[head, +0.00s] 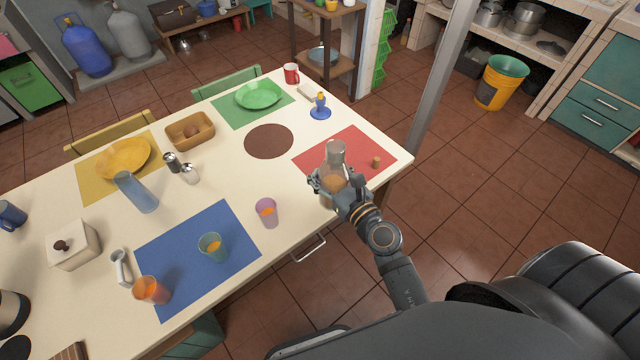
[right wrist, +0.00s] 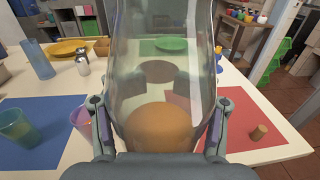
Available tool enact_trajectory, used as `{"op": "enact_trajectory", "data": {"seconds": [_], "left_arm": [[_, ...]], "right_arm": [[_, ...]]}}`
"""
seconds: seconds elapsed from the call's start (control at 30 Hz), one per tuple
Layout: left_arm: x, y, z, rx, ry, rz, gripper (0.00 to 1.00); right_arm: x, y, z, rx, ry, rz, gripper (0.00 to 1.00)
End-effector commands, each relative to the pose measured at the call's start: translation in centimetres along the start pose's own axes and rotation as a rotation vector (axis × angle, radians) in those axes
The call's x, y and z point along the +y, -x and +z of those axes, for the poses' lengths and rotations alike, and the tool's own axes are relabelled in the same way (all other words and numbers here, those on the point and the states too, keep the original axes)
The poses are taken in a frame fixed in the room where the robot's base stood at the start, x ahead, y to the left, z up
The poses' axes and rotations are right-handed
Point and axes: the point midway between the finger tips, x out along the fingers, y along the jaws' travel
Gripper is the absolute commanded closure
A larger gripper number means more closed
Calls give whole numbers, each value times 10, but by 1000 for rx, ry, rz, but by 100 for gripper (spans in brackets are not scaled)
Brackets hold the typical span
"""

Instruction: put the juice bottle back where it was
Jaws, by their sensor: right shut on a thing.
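The juice bottle (head: 336,154) is clear with orange juice low inside. My right gripper (head: 332,184) is shut around it near the table's front edge, by the left edge of the red mat (head: 362,142). The bottle looks upright. In the right wrist view the bottle (right wrist: 165,60) fills the middle, with a finger on each side. I cannot tell whether its base touches the table. A small cork (head: 376,162) stands on the red mat, and also shows in the right wrist view (right wrist: 258,132). A round brown mat (head: 269,141) lies bare beyond the bottle. My left gripper is not in view.
Cups with orange juice stand left of the bottle: purple (head: 267,212), teal (head: 213,247) and orange (head: 150,290). The latter two are at the blue mat (head: 190,235). A blue candle holder (head: 320,108) and red mug (head: 291,74) stand at the far end.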

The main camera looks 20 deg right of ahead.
Motion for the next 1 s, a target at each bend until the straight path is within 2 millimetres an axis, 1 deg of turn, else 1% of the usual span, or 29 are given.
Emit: {"op": "enact_trajectory", "data": {"seconds": [0.03, 0.13, 0.23, 0.37, 0.5, 0.53, 0.57, 0.6, 0.7, 0.8, 0.97, 1.0], "left_arm": [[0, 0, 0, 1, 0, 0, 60], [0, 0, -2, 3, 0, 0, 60], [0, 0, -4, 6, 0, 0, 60], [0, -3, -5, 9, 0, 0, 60], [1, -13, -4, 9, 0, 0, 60], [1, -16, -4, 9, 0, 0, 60], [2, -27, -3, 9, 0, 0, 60], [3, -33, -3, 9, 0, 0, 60], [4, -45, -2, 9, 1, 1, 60], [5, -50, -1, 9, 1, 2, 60], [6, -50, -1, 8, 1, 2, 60], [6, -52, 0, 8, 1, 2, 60]], "right_arm": [[0, 2, 3, -2, 0, -2, 100], [0, 0, 2, -2, 1, -2, 100], [-4, -13, -3, -4, 2, -2, 100], [-15, -47, -17, -5, 4, -2, 100], [-27, -85, -36, -4, 3, -1, 100], [-30, -92, -40, -4, 2, -2, 100], [-31, -97, -53, -3, 2, -2, 100], [-33, -104, -62, -3, 1, -2, 100], [-37, -117, -76, -3, 1, -2, 100], [-40, -125, -83, -3, 1, -2, 100], [-41, -128, -83, -4, 1, -2, 100], [-41, -130, -86, -4, 1, -2, 100]]}}
